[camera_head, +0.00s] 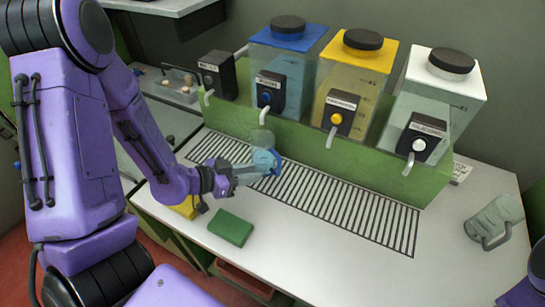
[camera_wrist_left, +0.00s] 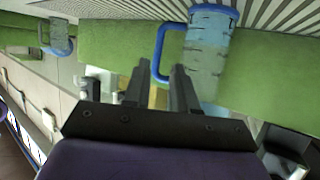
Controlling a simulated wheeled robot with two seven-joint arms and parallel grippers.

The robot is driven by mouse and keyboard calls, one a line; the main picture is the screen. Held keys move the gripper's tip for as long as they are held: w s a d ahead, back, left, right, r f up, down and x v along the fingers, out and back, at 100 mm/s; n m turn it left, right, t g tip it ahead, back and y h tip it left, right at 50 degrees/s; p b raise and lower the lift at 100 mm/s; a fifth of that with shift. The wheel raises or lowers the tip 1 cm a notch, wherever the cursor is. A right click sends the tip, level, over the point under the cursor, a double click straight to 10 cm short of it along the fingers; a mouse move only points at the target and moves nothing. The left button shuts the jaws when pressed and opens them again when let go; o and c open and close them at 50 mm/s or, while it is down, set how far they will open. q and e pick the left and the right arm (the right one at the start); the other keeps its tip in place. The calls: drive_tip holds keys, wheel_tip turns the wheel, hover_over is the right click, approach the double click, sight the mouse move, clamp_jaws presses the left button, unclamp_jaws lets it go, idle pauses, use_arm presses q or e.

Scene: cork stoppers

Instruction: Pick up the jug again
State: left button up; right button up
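The clear jug with a blue handle (camera_head: 264,160) is at the left end of the slatted drip grate, under the blue-lidded dispenser. In the left wrist view the jug (camera_wrist_left: 208,50) shows measuring marks, and its blue handle (camera_wrist_left: 159,55) lies just beyond my fingertips. My left gripper (camera_head: 255,174) is at the jug, its fingers pointing toward it. In the wrist view the two fingers of the left gripper (camera_wrist_left: 160,72) stand apart with a clear gap, and I see no grip on the handle. My right gripper is out of view.
Dispensers with blue (camera_head: 290,38), yellow (camera_head: 360,50) and white (camera_head: 446,72) lids stand on a green base behind the grate (camera_head: 345,205). A green block (camera_head: 230,228) lies in front. A grey clear jug (camera_head: 492,222) is at the right. The front right counter is clear.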

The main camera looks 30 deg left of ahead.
sight(279, 166)
use_arm(q)
drive_tip(key=x, duration=0.3)
drive_tip(key=p+x, duration=0.1)
drive_tip(key=x, duration=0.2)
drive_tip(key=r+p+x, duration=0.1)
drive_tip(key=x, duration=0.2)
drive_tip(key=shift+w+d, duration=0.4)
clamp_jaws()
